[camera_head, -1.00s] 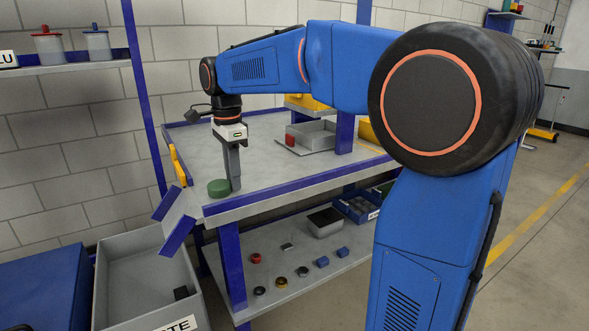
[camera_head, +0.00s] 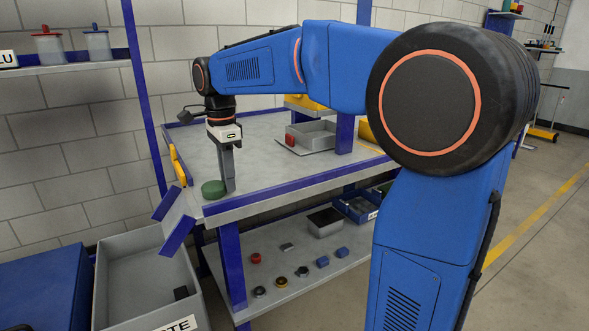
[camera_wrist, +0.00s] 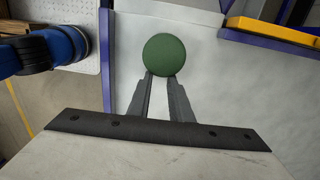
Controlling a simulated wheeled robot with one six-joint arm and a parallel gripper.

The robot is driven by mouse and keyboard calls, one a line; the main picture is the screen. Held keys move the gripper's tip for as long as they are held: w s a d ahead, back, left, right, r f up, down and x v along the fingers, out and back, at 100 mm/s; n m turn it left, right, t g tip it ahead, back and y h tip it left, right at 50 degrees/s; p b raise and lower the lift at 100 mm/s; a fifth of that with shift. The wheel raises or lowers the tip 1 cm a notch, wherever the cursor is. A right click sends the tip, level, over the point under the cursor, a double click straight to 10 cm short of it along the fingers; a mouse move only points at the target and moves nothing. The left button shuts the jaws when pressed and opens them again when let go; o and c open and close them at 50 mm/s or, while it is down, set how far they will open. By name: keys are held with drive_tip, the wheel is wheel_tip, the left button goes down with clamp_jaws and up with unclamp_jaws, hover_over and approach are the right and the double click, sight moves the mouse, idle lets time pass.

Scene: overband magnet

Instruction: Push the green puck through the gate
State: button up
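The green puck (camera_head: 214,190) lies flat on the grey table (camera_head: 270,165) near its left front corner. It also shows in the wrist view (camera_wrist: 164,54), just beyond my fingertips. The gate appears as a gap in the table's raised blue edge at the left end, with a grey sloping plate (camera_head: 179,213) with blue sides outside it. My gripper (camera_head: 228,190) points down to the right of the puck. In the wrist view, its fingers (camera_wrist: 161,76) stand a little apart, empty between them, with tips at the puck's near edge. Exact contact is hard to tell.
A grey tote (camera_head: 135,275) stands on the floor below the sloping plate. A yellow bar (camera_head: 178,165) lies along the left edge behind the puck. A grey tray (camera_head: 315,133) and a red item (camera_head: 291,140) sit farther back. Several small parts lie on the lower shelf.

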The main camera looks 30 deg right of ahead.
sight(211, 186)
drive_tip(key=shift+s+a, duration=0.15)
drive_tip(key=shift+a, duration=3.6)
drive_tip(key=d+r, duration=0.3)
drive_tip(key=r, duration=0.7)
idle(0.5)
idle(0.8)
drive_tip(key=s+d+f+n+t, duration=0.1)
drive_tip(key=s+d+f+n, duration=0.3)
drive_tip(key=s+f+n, duration=0.2)
drive_tip(key=s+d+f+n+t, duration=0.2)
drive_tip(key=s+d+f+n, duration=0.3)
drive_tip(key=s+f, duration=0.5)
drive_tip(key=s+d+f+n+t, duration=0.1)
drive_tip(key=s+d+f+n, duration=0.4)
drive_tip(key=s+f, duration=0.3)
drive_tip(key=s+n, duration=0.1)
drive_tip(key=s, duration=0.3)
drive_tip(key=shift+s+n+t, duration=0.3)
drive_tip(key=shift+t, duration=0.1)
drive_tip(key=shift+r, duration=0.1)
